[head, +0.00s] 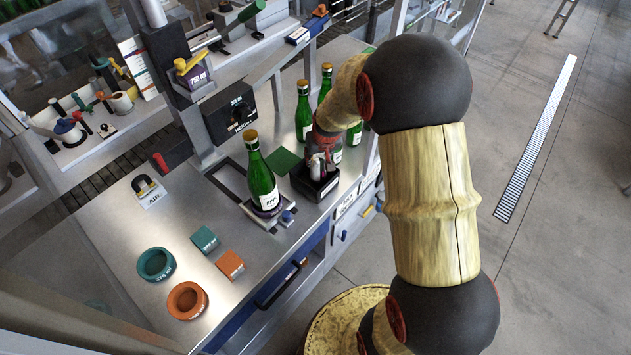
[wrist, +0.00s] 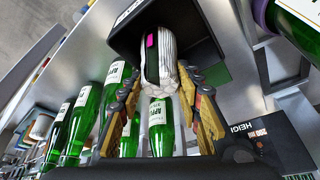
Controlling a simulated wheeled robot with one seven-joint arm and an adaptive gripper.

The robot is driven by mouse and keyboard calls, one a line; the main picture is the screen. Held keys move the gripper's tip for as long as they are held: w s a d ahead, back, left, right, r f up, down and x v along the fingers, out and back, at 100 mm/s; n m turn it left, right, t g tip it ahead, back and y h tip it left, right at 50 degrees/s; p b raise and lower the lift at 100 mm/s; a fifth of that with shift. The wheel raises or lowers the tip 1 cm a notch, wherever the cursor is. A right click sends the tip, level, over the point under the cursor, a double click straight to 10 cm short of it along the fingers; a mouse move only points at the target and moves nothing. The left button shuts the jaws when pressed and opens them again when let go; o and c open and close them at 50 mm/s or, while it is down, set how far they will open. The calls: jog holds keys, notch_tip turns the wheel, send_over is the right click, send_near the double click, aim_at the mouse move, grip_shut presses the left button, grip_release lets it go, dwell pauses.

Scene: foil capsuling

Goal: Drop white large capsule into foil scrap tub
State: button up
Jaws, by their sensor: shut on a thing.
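My gripper (head: 322,150) points down over a small black open tub (head: 303,186) near the table's right edge. It is shut on a white capsule (wrist: 160,62), a crinkled pale sleeve with a pink mark, held between the two fingers in the wrist view (wrist: 163,80). The tub also shows in the wrist view (wrist: 203,38), behind and around the capsule. The capsule's lower end appears at or inside the tub mouth; I cannot tell whether it touches the bottom. In the head view the capsule (head: 316,170) is small and partly hidden.
A green bottle (head: 262,180) stands left of the tub in a fixture. Several more bottles (head: 303,112) stand behind my gripper. A teal ring (head: 156,277) and orange ring (head: 173,302) lie at the front left. A black gauge box (head: 229,112) stands behind.

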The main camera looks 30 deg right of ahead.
jog(key=o, duration=0.8)
jog(key=shift+c, duration=0.2)
jog(key=shift+r, duration=0.15)
jog(key=v, duration=1.1)
jog(key=shift+s+r, duration=0.25)
jog(key=shift+r, duration=0.1)
